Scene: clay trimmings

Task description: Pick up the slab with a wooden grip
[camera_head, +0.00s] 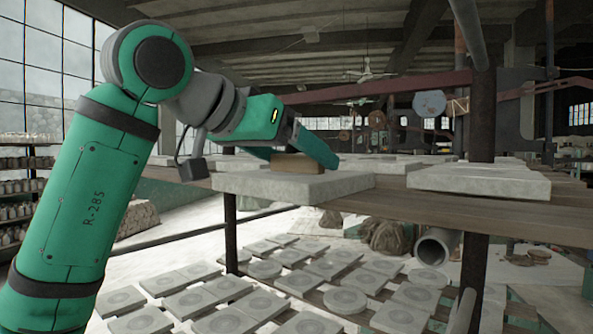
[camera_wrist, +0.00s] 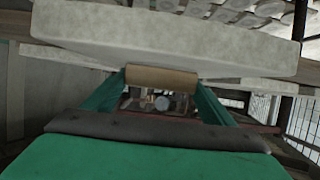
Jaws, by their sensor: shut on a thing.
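The slab (camera_head: 290,187) is a pale grey, flat, square block with a brown wooden grip (camera_head: 298,163) on its top. In the head view it is at the front of the wooden shelf, level or nearly so. I cannot tell whether it rests on the shelf or is just clear of it. My gripper (camera_head: 300,158) is above the slab, its green fingers on either side of the wooden grip and shut on it. In the wrist view the grip (camera_wrist: 161,78) sits between the two green fingers, with the pale slab (camera_wrist: 170,35) spreading across behind it.
Another grey slab (camera_head: 480,181) lies on the wooden shelf (camera_head: 450,208) to the right, with a gap between. More slabs lie farther back. A dark upright post (camera_head: 481,115) rises behind the right slab. Many square and round pieces fill a lower rack (camera_head: 330,285).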

